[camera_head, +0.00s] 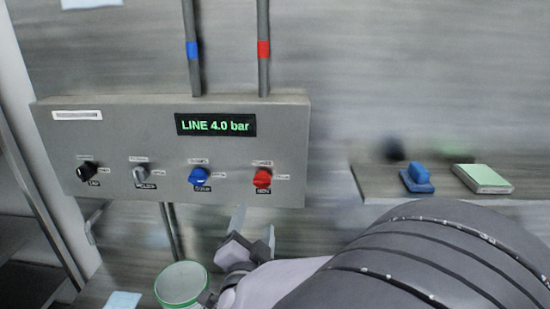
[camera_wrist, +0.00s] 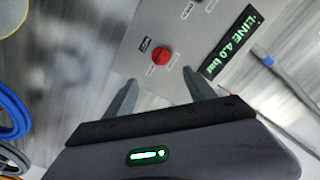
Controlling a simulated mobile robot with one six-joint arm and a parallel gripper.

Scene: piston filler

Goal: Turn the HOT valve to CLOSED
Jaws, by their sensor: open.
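A red knob (camera_head: 262,179) sits at the right end of a row of knobs on the grey panel (camera_head: 120,128). The label under it is too small to read surely, and a pipe with a red band rises above it. The red knob also shows in the wrist view (camera_wrist: 160,56), beyond the fingertips. I cannot tell its exact setting. My gripper (camera_head: 256,222) is open and empty, below the red knob and apart from it. In the wrist view my gripper (camera_wrist: 163,88) has its two fingers spread, with the knob lying ahead between them.
A blue knob (camera_head: 199,177), a grey knob (camera_head: 140,174) and a black knob (camera_head: 87,171) share the panel. The display (camera_head: 215,125) reads LINE 4.0 bar. A shelf (camera_head: 378,184) at right holds a blue object (camera_head: 417,178) and a green-topped block (camera_head: 482,178). A green-rimmed container (camera_head: 182,284) stands below.

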